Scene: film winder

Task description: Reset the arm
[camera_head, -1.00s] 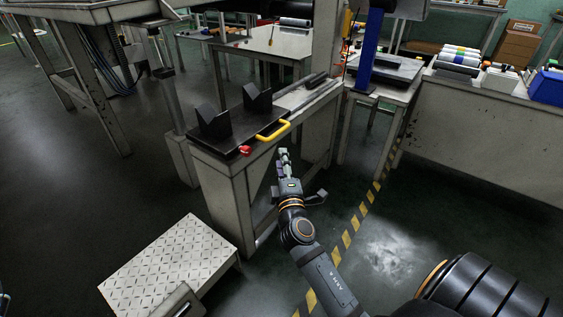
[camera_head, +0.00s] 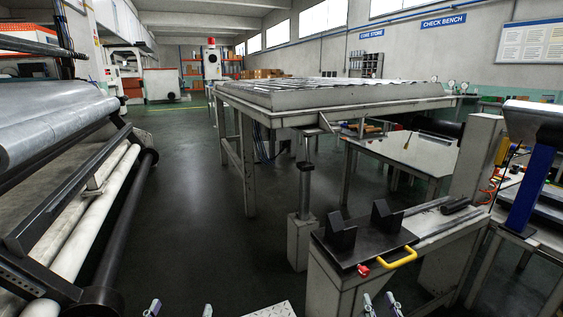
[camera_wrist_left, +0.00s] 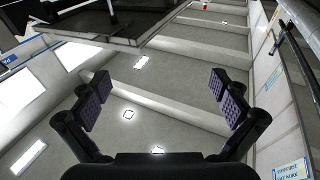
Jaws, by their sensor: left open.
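My left gripper (camera_head: 180,310) shows at the bottom edge of the head view as two separate fingertips. In the left wrist view my left gripper (camera_wrist_left: 160,98) is open, its two dark ribbed pads wide apart with nothing between them. That camera looks up at the ceiling and walls. My right gripper (camera_head: 380,304) shows at the bottom edge of the head view, just in front of the grey stand (camera_head: 345,283). Its two fingertips are apart, with no object visible between them. Both arms behind the fingertips are out of frame.
A black plate with two V-blocks (camera_head: 341,232) and a yellow handle (camera_head: 397,258) tops the stand. A winding machine with a large roll (camera_head: 50,125) stands at left. A large table (camera_head: 330,105) stands beyond. Dark floor (camera_head: 195,220) between them is clear.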

